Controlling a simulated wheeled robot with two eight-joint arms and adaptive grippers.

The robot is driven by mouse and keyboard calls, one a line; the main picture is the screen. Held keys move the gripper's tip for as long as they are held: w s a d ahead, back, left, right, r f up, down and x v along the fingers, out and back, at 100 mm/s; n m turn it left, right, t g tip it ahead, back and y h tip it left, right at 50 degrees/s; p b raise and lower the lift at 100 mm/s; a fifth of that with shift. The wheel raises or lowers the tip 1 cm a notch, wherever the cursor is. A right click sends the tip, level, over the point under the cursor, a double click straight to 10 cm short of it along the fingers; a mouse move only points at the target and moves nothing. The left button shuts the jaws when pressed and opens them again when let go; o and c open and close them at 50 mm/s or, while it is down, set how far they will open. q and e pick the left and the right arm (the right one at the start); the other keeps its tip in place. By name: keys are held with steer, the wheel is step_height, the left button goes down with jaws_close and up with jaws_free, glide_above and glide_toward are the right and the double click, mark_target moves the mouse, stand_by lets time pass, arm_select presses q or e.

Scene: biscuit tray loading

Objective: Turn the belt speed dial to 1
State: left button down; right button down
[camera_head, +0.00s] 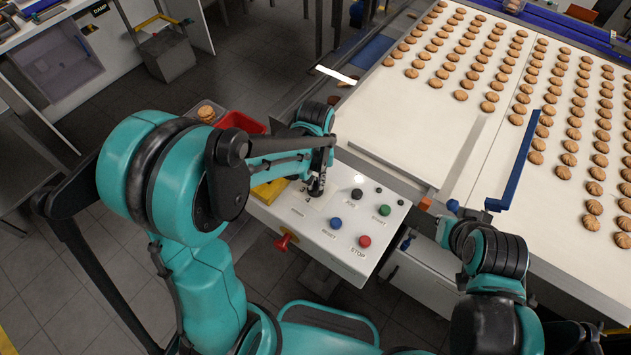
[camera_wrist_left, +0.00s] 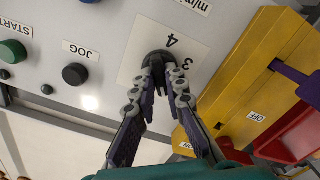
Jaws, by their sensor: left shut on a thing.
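The belt speed dial is a black knob (camera_wrist_left: 157,58) on a white label plate (camera_wrist_left: 140,38) on the control panel (camera_head: 318,240). In the left wrist view the printed numbers 3 and 4 show beside the knob; the other numbers are hidden or out of frame, and I cannot read the setting. My left gripper (camera_head: 317,189) reaches down to the panel and is shut on the dial, with its grey-padded fingers (camera_wrist_left: 160,82) on either side of the knob. In the head view the gripper mostly covers the dial.
Near the dial are a black JOG button (camera_head: 357,193), green START button (camera_head: 385,210), blue RESET button (camera_head: 335,223) and red STOP button (camera_head: 365,241). A yellow switch box (camera_wrist_left: 235,75) marked OFF stands close to the gripper. A conveyor (camera_head: 400,125) with biscuits lies beyond.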

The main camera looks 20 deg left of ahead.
mark_target(316, 183)
arm_select(q)
steer(key=m, duration=0.3)
steer(key=shift+m+b, duration=0.3)
steer(key=shift+m, duration=1.8)
steer(key=c, duration=1.6)
jaws_free()
steer(key=shift+o, duration=0.2)
step_height(316, 183, up, 12)
